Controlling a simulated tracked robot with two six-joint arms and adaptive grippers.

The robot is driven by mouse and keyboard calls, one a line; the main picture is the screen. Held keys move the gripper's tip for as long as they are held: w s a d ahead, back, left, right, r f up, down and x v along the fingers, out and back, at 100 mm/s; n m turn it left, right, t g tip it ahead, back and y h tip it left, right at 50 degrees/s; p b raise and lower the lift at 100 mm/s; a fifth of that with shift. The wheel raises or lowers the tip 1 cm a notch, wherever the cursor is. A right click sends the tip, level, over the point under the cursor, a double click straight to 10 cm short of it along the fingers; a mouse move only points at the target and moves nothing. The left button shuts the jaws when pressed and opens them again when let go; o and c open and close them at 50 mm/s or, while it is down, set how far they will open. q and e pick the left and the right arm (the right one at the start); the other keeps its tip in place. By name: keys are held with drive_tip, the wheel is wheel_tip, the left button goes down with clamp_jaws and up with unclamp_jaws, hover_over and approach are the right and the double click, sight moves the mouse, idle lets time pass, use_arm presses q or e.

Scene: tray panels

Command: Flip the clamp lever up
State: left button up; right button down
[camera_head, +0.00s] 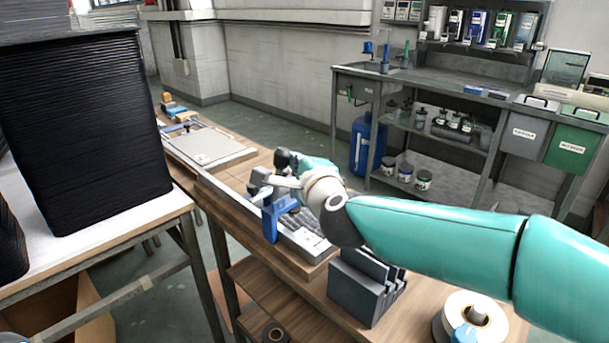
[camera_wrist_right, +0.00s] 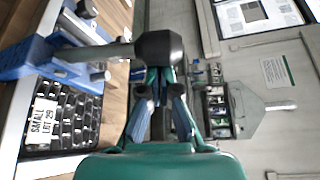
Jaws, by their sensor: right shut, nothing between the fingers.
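A blue clamp (camera_head: 272,218) is fixed at the edge of a tray panel on the wooden bench; it also shows at the left of the right wrist view (camera_wrist_right: 38,58). Its metal lever (camera_wrist_right: 105,50) stands out away from the tray and ends in a black knob (camera_wrist_right: 160,47); in the head view the knob (camera_head: 283,158) is above the clamp, so the lever looks raised. My right gripper (camera_wrist_right: 163,98) is shut and empty, its fingertips close by the knob; I cannot tell whether they touch it. My left gripper is not in view.
The tray (camera_wrist_right: 70,100) holds dark pieces and a label. A dark slotted rack (camera_head: 362,288) and a white roll (camera_head: 470,318) stand nearer on the bench. A flat light panel (camera_head: 208,148) lies farther back. A tall black stack (camera_head: 85,125) stands left.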

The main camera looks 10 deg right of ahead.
drive_tip(key=shift+s+a+r+n+t+b, duration=0.2)
drive_tip(key=shift+s+a+n+t+b, duration=0.2)
drive_tip(key=shift+a+n+b, duration=0.25)
drive_tip(key=shift+s+a+r+n+t+b, duration=0.15)
drive_tip(key=shift+s+a+n+t+b, duration=0.2)
drive_tip(key=shift+n+b, duration=0.3)
drive_tip(key=shift+a, duration=0.1)
drive_tip(key=shift+w, duration=0.1)
drive_tip(key=w+d+b, duration=0.1)
drive_tip(key=d+b, duration=0.1)
drive_tip(key=d, duration=0.2)
drive_tip(key=s+p, duration=0.1)
drive_tip(key=s, duration=0.8)
drive_tip(key=shift+s+d, duration=0.15)
drive_tip(key=shift+d, duration=0.25)
